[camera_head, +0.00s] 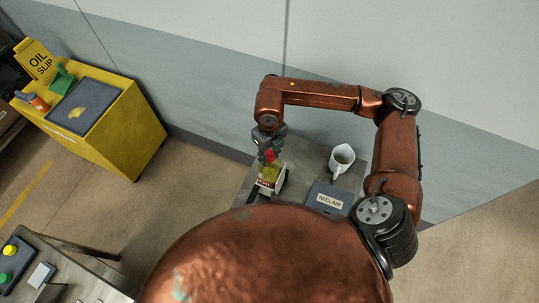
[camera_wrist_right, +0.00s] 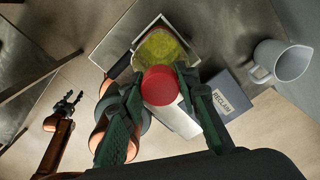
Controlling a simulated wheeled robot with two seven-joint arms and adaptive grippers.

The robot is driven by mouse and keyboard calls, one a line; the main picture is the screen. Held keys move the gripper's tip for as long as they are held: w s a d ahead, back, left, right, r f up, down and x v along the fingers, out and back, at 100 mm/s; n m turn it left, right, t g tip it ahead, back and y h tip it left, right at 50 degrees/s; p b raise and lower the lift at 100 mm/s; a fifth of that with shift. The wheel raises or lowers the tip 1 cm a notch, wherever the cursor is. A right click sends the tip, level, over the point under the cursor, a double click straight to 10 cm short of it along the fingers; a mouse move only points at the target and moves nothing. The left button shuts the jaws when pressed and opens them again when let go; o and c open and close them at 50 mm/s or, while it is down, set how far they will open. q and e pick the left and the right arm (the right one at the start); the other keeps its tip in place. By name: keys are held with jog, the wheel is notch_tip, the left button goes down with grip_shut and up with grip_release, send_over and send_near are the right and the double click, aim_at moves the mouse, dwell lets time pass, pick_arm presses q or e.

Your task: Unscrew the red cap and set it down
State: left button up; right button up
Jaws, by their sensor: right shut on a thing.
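The red cap (camera_head: 270,155) is between the fingers of my right gripper (camera_head: 268,146), which is shut on it. In the right wrist view the round red cap (camera_wrist_right: 159,85) sits between the two dark green fingers (camera_wrist_right: 160,100). A container with yellow-green contents (camera_head: 269,172) is just below the cap; it also shows in the right wrist view (camera_wrist_right: 163,48). I cannot tell whether cap and container still touch. My left gripper (camera_wrist_right: 68,101) is open and empty, at the left of the right wrist view; the head view does not show it.
A yellow cabinet (camera_head: 128,128) with a grey mat and OIL SLIP sign (camera_head: 40,62) is at the left. Bare floor lies between.

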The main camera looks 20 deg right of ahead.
jog(key=n, duration=1.1)
jog(key=shift+n, duration=0.3)
jog(key=o, duration=0.7)
jog(key=m, duration=1.2)
